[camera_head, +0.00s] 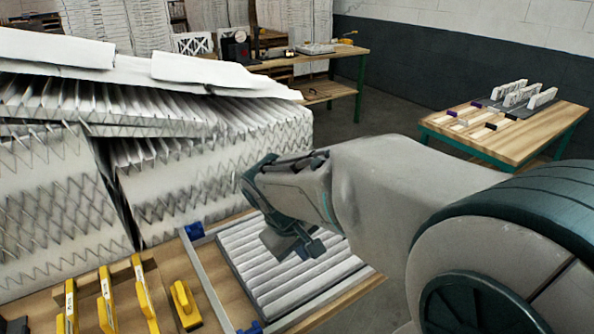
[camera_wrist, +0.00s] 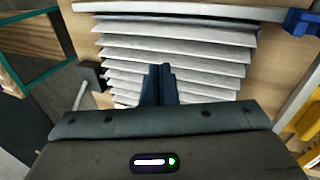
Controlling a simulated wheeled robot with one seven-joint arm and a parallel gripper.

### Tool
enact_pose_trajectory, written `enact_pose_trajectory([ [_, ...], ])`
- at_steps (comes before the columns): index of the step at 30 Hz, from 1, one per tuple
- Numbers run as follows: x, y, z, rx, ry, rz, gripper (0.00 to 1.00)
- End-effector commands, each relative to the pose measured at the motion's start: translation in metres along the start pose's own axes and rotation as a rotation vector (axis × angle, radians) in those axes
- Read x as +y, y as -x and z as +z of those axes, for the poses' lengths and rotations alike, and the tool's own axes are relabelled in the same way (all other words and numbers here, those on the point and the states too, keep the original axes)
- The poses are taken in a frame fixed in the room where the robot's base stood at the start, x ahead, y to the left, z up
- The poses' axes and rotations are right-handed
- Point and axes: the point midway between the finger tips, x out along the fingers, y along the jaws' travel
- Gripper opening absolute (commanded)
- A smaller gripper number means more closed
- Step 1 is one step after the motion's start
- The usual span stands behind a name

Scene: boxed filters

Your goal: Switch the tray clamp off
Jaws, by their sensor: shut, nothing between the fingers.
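The pleated filter panel (camera_head: 290,275) lies flat on the wooden table inside grey rails (camera_head: 212,292) with blue corner blocks (camera_head: 195,231). My gripper (camera_head: 312,248) is over the panel, pointing down, with its fingers together and nothing between them. In the wrist view the closed fingertips (camera_wrist: 160,72) are in front of the white pleats (camera_wrist: 180,45). A dark block with a grey lever (camera_wrist: 78,97) stands beside the panel, left of my fingers and apart from them. It looks like the clamp switch; its setting is unclear. My arm hides that side in the head view.
Large stacked pleated filters (camera_head: 190,180) stand close behind and left of my gripper. Several yellow-handled items (camera_head: 144,295) stand upright on the table at the left. Another table (camera_head: 530,140) with small items is at the far right, and a workbench (camera_head: 340,57) stands at the back.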

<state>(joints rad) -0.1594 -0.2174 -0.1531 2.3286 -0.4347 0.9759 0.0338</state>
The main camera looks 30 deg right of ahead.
Motion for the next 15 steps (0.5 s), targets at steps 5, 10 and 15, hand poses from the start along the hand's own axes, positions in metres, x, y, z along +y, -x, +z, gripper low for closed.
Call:
enact_pose_trajectory([
  [5, 0.036, -0.04, -0.041, -0.127, 0.166, 0.225, 0.0],
  [10, 0.068, -0.066, -0.089, -0.226, 0.331, 0.475, 0.0],
  [15, 0.088, -0.079, -0.143, -0.302, 0.498, 0.741, 0.0],
])
